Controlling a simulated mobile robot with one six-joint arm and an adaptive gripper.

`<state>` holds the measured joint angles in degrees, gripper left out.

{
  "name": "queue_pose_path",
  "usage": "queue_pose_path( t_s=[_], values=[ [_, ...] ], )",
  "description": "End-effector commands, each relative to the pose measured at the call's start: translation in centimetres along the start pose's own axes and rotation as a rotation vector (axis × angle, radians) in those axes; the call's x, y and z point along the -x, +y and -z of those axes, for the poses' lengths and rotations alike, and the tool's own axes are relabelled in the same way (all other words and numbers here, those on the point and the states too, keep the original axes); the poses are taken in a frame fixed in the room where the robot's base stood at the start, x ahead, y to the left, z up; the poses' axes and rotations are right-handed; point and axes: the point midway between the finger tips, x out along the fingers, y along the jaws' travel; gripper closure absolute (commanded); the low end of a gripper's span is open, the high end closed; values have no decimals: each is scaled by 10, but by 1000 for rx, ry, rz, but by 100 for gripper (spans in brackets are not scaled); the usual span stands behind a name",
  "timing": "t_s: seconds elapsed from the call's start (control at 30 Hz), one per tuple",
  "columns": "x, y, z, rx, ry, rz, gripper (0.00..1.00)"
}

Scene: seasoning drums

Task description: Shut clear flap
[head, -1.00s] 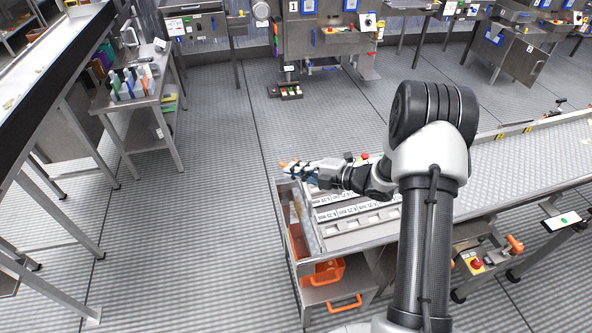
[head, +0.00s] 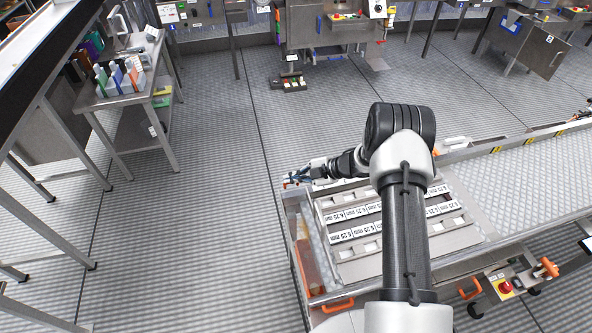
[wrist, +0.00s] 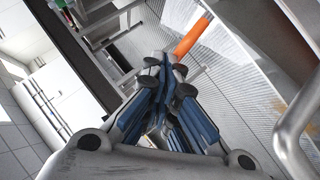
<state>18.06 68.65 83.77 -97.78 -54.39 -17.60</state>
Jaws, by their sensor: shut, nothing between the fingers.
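My gripper (head: 291,181) is at the far left corner of the metal bench, above its edge. In the wrist view its blue-padded fingers (wrist: 163,75) are shut together with nothing between them. An orange bar, likely a handle (wrist: 192,37), lies just beyond the fingertips; I cannot tell whether they touch it. A pale see-through panel (head: 309,240), probably the clear flap, shows at the left end of the bench, with orange behind it. Its hinge and exact angle are hard to make out.
The bench top holds a tray of labelled size strips (head: 352,222). A side table (head: 125,95) with bottles stands at the left. An orange handle (head: 338,305) is low at the bench front, and a red stop button (head: 505,286) is at the right. The floor left of the bench is clear.

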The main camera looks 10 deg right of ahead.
Motion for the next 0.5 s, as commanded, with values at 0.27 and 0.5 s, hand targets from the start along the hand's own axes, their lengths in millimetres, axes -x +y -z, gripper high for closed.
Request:
queue_pose_path(
  t_s=[0.27, 0.5],
  values=[
    [-38, -32, -35, 4, 3, -2, 100],
    [-49, -40, -48, 4, 3, -2, 100]
  ],
)
